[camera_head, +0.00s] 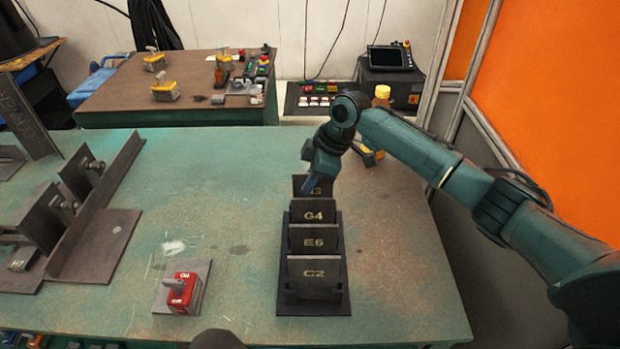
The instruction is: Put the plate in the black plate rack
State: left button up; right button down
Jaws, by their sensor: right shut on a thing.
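The black plate rack (314,308) stands on the green table, right of the middle. It holds dark upright plates in a row: C2 (314,283) in front, then E6 (313,233) and G4 (313,207). My right gripper (311,184) is at the back end of the rack, pointing down. It is shut on another dark plate (326,186), whose marking ends in 3; the rest of the marking is covered by the gripper. This plate is upright behind G4. G4 hides its lower edge, so I cannot tell whether it rests in the rack.
A red block with a handle (184,288) sits on a small plate left of the rack. Large steel angle pieces (94,245) stand at the left. A yellow-capped bottle (382,94) is behind my right arm.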

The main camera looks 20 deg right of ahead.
dwell(0.3)
jog(key=c, duration=1.5)
grip_release()
jog(key=b+v, duration=0.1)
jog(key=v, duration=1.2)
jog(key=shift+s, duration=0.1)
jog(key=shift+s, duration=0.1)
